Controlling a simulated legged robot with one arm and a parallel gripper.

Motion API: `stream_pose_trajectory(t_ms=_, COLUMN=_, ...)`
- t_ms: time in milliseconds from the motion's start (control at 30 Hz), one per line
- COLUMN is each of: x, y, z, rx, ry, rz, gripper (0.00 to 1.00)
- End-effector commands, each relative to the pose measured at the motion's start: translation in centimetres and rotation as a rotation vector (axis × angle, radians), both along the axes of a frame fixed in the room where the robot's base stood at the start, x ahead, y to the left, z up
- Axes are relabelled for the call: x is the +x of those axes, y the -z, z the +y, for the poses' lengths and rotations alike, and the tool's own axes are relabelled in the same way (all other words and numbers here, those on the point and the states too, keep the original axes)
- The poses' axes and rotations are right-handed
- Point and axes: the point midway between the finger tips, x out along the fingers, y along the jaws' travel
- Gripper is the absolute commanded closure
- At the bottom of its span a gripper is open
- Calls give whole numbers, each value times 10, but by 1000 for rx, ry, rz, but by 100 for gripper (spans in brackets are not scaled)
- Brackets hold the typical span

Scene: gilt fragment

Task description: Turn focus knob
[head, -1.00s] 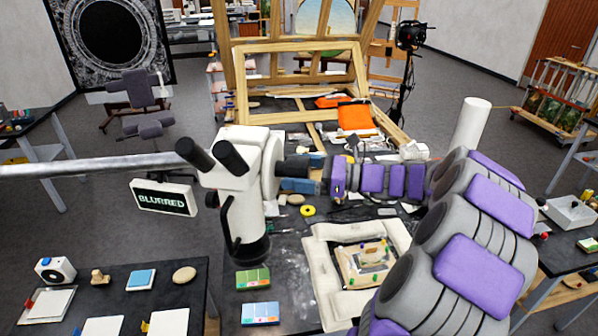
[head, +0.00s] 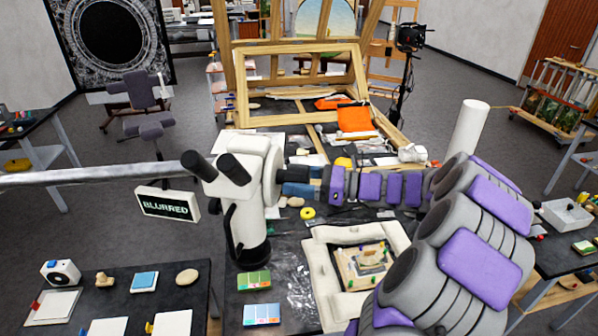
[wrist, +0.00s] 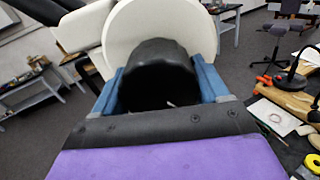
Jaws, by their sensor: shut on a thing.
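The white microscope (head: 245,180) with two black eyepieces hangs on a grey boom at the centre-left of the head view. Its black focus knob (wrist: 153,72) sticks out from a round white housing (wrist: 165,22) in the wrist view. My gripper (wrist: 157,85) has one blue finger on each side of the knob and is shut on it. In the head view my gripper (head: 300,181) reaches the microscope's right side, and the knob is mostly hidden there. A small sign (head: 168,204) left of the microscope reads BLURRED.
A framed piece (head: 360,262) in white padding lies on the dark bench below my arm. A wooden easel frame (head: 243,95) stands behind. Colour cards (head: 254,280) lie at the bench's front left. A side table stands at the lower left.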

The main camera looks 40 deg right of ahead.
Motion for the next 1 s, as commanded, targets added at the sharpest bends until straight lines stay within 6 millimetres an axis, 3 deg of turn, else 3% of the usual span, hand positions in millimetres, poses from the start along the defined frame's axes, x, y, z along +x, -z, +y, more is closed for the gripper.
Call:
stream_pose_trajectory(t_ms=133, x=0, y=-6, z=2, rx=62, ry=-5, rz=51, gripper=56)
stream_pose_trajectory(t_ms=1000, x=-1, y=1, z=2, rx=329, ry=-3, rz=269, gripper=56)
